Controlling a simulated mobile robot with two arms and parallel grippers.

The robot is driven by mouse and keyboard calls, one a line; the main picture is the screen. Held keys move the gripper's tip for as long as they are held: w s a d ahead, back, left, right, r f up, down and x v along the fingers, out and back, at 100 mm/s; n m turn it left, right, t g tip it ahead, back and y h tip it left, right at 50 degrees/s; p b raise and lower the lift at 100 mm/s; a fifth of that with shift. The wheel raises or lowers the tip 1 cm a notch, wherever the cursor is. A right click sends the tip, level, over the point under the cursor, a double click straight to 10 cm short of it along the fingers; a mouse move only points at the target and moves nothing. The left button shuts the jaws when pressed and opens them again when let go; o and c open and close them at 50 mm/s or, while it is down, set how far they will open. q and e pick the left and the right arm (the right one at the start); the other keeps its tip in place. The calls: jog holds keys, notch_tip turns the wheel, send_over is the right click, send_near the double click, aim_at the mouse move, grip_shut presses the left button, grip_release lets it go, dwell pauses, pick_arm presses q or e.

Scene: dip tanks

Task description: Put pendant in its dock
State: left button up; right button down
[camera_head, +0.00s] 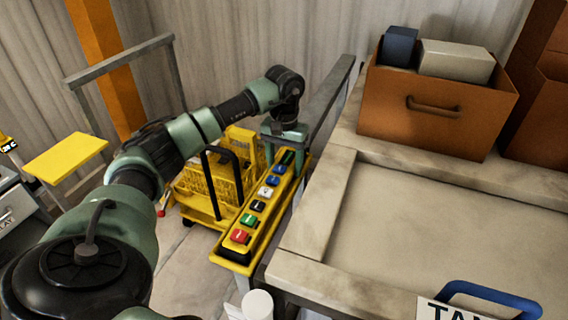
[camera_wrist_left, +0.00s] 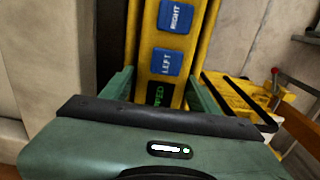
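The pendant (camera_head: 262,193) is a long yellow bar with red, green, black, white and blue buttons. It lies lengthwise in or just over a yellow trough-shaped dock (camera_head: 234,263) beside the bench; I cannot tell if it is fully seated. My left gripper (camera_head: 285,137) is at the pendant's far end. In the left wrist view the pendant (camera_wrist_left: 167,40) runs between the green fingers (camera_wrist_left: 160,92), one on each side, near its dark button with green lettering. Whether both fingers press on it is not clear. My right gripper is not in view.
A stone-topped bench (camera_head: 315,210) stands right of the dock, with a brown handled box (camera_head: 435,115) on it. A blue handle (camera_head: 490,296) is at the lower right. Left of the dock are a yellow basket cart (camera_head: 210,185) and a yellow-topped stand (camera_head: 66,156).

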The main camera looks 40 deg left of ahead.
pick_arm(q)
jog(key=shift+s+d+f, duration=0.1)
jog(key=shift+d+f, duration=0.05)
jog(key=shift+f, duration=0.1)
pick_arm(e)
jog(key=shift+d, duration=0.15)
pick_arm(q)
jog(key=shift+s+f, duration=0.1)
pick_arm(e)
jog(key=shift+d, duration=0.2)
pick_arm(q)
jog(key=shift+a+r+p, duration=0.2)
jog(key=shift+r+p, duration=0.1)
jog(key=shift+r, duration=0.1)
notch_tip(320, 180, up, 13)
jog(key=b, duration=0.2)
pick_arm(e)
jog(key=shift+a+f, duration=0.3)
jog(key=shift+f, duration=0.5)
pick_arm(q)
jog(key=shift+w+f, duration=0.15)
jog(key=shift+w, duration=0.05)
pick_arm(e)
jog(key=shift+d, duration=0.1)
